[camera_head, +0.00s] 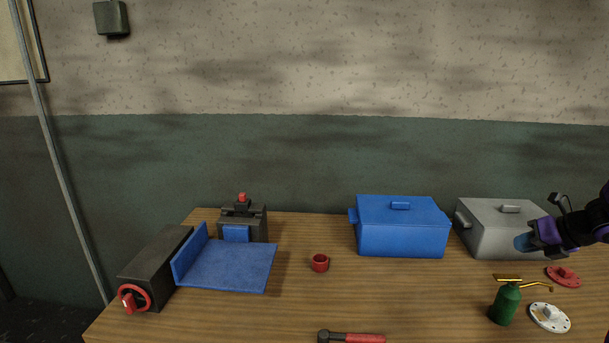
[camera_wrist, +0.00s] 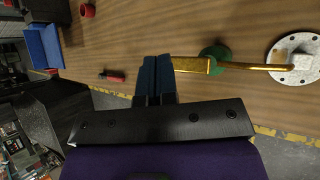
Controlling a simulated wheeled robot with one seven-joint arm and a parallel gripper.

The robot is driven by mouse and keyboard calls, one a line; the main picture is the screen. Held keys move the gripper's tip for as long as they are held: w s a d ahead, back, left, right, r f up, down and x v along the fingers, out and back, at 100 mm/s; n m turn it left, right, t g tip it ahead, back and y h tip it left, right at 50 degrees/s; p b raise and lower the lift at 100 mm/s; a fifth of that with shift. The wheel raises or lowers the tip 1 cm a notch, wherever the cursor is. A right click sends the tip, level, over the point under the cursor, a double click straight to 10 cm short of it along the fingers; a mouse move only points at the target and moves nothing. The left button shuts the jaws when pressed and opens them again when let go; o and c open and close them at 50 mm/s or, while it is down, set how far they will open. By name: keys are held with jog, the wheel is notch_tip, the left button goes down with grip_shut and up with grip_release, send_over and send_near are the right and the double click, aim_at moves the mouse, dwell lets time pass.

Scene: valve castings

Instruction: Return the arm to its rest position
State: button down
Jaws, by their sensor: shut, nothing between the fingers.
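My gripper (camera_head: 526,241) is at the right of the head view, raised over the table in front of the grey box. In the wrist view my gripper (camera_wrist: 156,62) shows its two dark blue fingers pressed together with nothing between them. My arm reaches in from the right edge of the head view. The wooden table (camera_head: 300,300) lies below the gripper.
Near the arm are a grey lidded box (camera_head: 482,240), a green oil can (camera_head: 505,305), a red flange (camera_head: 564,276) and a white flange (camera_head: 549,317).

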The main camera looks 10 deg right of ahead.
jog(key=s+a+r+n+g, duration=0.2)
jog(key=a+r+n, duration=0.5)
jog(key=a+n, duration=0.25)
jog(key=s+a+r+n+g, duration=0.1)
jog(key=a+r+n+g, duration=0.1)
jog(key=a+r+n, duration=0.65)
jog(key=s+a+r+n+h, duration=0.1)
jog(key=s+a+r+n, duration=0.1)
jog(key=s+a+n, duration=0.4)
jog(key=s+a+r+n+t+h, duration=0.1)
jog(key=s+a+r+n+h, duration=0.1)
jog(key=s+a+n, duration=0.4)
jog(key=s+r+n, duration=0.1)
jog(key=s+n, duration=0.3)
jog(key=n, duration=0.5)
jog(key=shift+r+h, duration=0.2)
jog(key=shift+h, duration=0.1)
jog(key=shift+d, duration=0.1)
